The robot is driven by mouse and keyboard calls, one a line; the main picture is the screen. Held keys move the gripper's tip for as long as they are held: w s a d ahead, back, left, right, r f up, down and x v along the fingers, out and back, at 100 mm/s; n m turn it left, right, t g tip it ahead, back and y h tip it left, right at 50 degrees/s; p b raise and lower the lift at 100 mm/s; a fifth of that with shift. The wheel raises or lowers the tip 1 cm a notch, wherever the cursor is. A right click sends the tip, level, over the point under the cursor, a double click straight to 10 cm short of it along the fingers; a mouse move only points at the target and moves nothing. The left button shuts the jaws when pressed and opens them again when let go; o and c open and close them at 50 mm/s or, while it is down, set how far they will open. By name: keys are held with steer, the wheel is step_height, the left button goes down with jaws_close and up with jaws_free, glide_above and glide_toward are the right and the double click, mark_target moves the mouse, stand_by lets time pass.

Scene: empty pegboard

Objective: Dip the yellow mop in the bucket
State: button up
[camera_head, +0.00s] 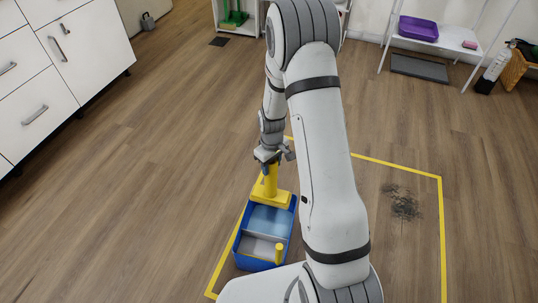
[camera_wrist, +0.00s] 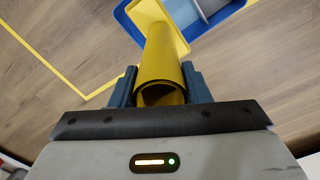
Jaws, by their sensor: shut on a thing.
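The yellow mop (camera_head: 270,188) stands roughly upright at the far end of the blue bucket (camera_head: 242,263). Its wide yellow head (camera_head: 270,199) is over the bucket's far rim in the head view; whether it touches the bucket or anything in it I cannot tell. My gripper (camera_head: 270,158) is shut on the upper end of the mop's handle. In the wrist view the hollow handle (camera_wrist: 161,78) sits between the fingers of my gripper (camera_wrist: 161,88), and the bucket (camera_wrist: 215,20) shows beyond it at the top. The bucket holds a light blue compartment and a grey one.
A yellow tape outline (camera_head: 441,220) marks the floor around the bucket. A dark pile of debris (camera_head: 403,202) lies inside it at right. White cabinets (camera_head: 85,45) stand at left, and a white shelf with a purple bin (camera_head: 418,28) stands at back right. Open wooden floor lies between.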

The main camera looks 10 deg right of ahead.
mark_target(270, 175)
steer(key=shift+s+a+f, duration=0.2)
steer(key=shift+a, duration=0.05)
step_height(270, 175, down, 26)
steer(key=b, duration=1.7)
steer(key=shift+r+n+b, duration=0.2)
steer(key=shift+n+b, duration=0.1)
steer(key=shift+b, duration=0.05)
steer(key=shift+r, duration=0.1)
step_height(270, 175, up, 20)
steer(key=p, duration=1.3)
steer(key=shift+p, duration=0.35)
stand_by(0.4)
